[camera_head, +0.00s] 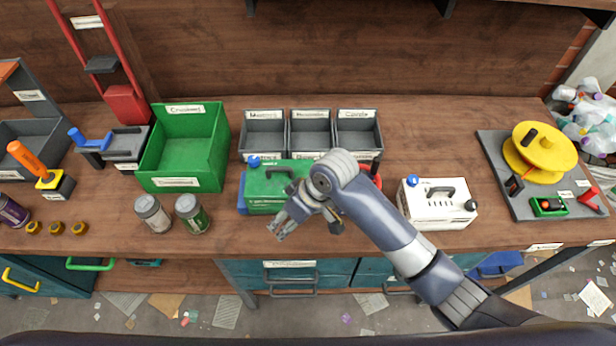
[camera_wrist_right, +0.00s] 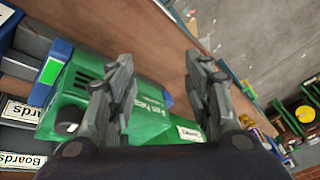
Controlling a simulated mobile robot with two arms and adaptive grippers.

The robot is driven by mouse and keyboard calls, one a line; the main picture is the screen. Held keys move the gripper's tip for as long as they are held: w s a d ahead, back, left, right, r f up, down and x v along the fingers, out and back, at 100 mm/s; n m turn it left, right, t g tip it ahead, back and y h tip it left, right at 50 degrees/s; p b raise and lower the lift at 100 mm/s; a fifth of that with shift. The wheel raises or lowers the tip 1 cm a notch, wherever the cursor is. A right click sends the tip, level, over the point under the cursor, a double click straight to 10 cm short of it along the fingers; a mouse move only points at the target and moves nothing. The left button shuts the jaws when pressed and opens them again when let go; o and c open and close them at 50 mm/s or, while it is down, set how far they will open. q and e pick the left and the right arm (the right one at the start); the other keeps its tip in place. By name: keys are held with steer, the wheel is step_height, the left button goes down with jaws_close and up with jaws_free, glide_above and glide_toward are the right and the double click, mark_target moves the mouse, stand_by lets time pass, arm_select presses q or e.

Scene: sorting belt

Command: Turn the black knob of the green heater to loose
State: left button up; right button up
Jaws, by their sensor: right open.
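The green heater (camera_head: 262,201) stands on the bench left of centre, with a blue cap (camera_head: 254,163) and a black handle on top. My right gripper (camera_head: 281,228) is over the heater's front right part and covers some of it. In the right wrist view the green heater (camera_wrist_right: 147,122) lies under and left of the open fingers (camera_wrist_right: 160,70), which have a clear gap between them. Its dark vent slots show there. My left gripper is not in view.
A white heater (camera_head: 435,212) stands to the right. Grey labelled bins (camera_head: 264,128) are behind the green heater, and a green crate (camera_head: 212,165) and two jars (camera_head: 193,214) are to its left. A red round thing (camera_head: 375,207) is partly behind my arm.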

steer(key=w+d+r+n+h+p, duration=0.1)
steer(key=w+d+r+n+h, duration=0.3)
steer(key=w+r, duration=0.7)
steer(key=shift+m+g+h, duration=0.3)
steer(key=shift+m, duration=0.1)
steer(key=f+p, duration=0.1)
steer(key=f, duration=0.2)
steer(key=s+f+p, duration=0.1)
steer(key=f, duration=0.1)
steer(key=f+p, duration=0.1)
steer(key=f, duration=0.2)
steer(key=shift+s+d+f, duration=0.2)
steer(key=shift+s+f, duration=0.05)
steer(key=shift+f, duration=0.1)
steer(key=c, duration=1.1)
